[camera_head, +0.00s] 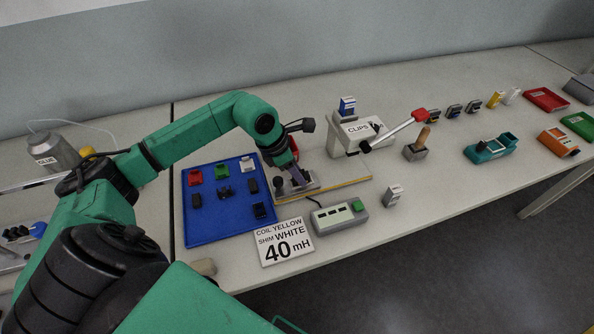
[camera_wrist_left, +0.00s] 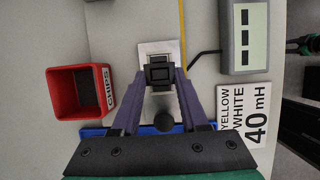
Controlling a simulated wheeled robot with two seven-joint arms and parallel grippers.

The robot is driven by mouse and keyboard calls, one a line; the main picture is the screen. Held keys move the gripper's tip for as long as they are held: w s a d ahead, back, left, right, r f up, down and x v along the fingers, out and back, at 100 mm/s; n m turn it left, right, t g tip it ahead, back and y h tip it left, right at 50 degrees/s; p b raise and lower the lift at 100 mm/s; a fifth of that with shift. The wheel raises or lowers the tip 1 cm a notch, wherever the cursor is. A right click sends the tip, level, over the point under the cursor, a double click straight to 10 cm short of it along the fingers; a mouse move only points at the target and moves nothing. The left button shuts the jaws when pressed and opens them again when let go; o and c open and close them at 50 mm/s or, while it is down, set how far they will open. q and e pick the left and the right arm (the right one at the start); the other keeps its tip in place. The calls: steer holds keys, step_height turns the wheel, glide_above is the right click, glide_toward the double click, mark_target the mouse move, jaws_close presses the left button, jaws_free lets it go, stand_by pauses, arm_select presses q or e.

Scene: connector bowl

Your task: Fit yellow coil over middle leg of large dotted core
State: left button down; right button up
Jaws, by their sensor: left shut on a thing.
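My left gripper (camera_head: 297,179) reaches down over a light metal plate at the right of the blue tray. In the left wrist view its purple fingers (camera_wrist_left: 160,82) are shut on a dark, blocky piece (camera_wrist_left: 159,70) over the metal plate (camera_wrist_left: 158,47). I cannot tell whether this piece is the large dotted core, and no dots show. I cannot make out a yellow coil at the gripper. A small yellow piece (camera_head: 495,99) stands far right on the table. My right gripper is not clearly seen.
The blue tray (camera_head: 222,231) holds red, green, white and dark pieces. A red CHIPS bin (camera_wrist_left: 61,94) and a black knob (camera_wrist_left: 164,121) are near the gripper. The meter (camera_head: 340,217), 40 mH sign (camera_head: 284,241) and clips press (camera_head: 352,137) stand close by.

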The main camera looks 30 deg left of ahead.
arm_select(q)
steer(key=shift+c, duration=1.7)
jaws_free()
steer(key=b+v, duration=0.2)
steer(key=v, duration=1.2)
steer(key=shift+s+r+b, duration=0.2)
steer(key=shift+r+b, duration=0.05)
steer(key=shift+b, duration=0.1)
